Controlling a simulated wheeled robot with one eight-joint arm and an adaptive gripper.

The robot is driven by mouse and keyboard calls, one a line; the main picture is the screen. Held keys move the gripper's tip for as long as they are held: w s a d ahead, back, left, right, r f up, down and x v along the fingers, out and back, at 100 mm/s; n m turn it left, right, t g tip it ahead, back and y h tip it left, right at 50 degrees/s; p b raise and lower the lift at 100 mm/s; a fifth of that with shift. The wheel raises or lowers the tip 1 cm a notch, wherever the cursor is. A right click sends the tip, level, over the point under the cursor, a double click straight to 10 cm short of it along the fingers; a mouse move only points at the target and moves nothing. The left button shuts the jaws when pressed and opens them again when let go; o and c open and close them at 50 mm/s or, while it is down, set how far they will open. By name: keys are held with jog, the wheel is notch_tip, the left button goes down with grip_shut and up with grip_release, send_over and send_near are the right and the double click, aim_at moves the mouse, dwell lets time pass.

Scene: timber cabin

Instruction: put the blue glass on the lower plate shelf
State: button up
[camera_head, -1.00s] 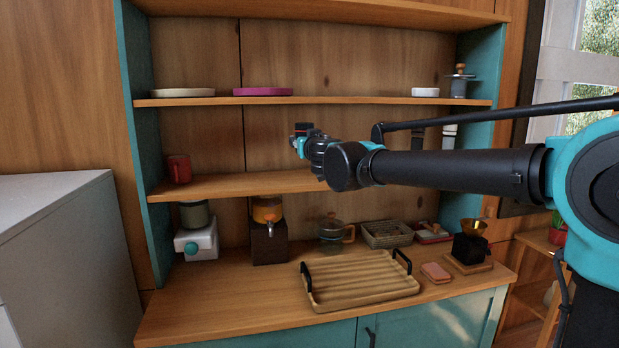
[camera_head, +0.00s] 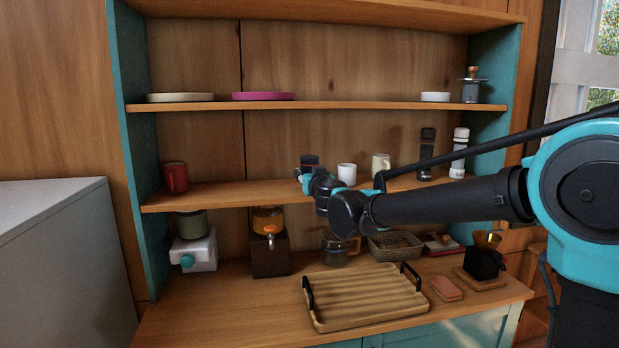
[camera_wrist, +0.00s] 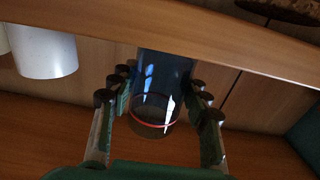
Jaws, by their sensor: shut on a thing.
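My gripper (camera_head: 308,172) is shut on the dark blue glass (camera_head: 309,160), just above the lower of the two open shelves (camera_head: 230,194). In the wrist view the glass (camera_wrist: 160,85) stands between the fingers of my gripper (camera_wrist: 158,100), with a red line around it. The wrist picture seems upside down, with the shelf board (camera_wrist: 150,30) across its top. The glass's end nearest the board meets its edge in the picture; I cannot tell whether it touches.
A white mug (camera_head: 346,174) and a cream mug (camera_head: 380,166) stand right of the glass. A red mug (camera_head: 175,177) is at the shelf's left end, with two grinders (camera_head: 459,152) at the right. The upper shelf (camera_head: 360,105) holds plates. A wooden tray (camera_head: 365,297) lies on the counter.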

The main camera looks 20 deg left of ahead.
jog(key=shift+f, duration=0.45)
jog(key=o, duration=1.3)
jog(key=shift+f, duration=0.1)
jog(key=shift+c, duration=0.2)
jog(key=v, duration=1.2)
jog(key=shift+s, duration=0.1)
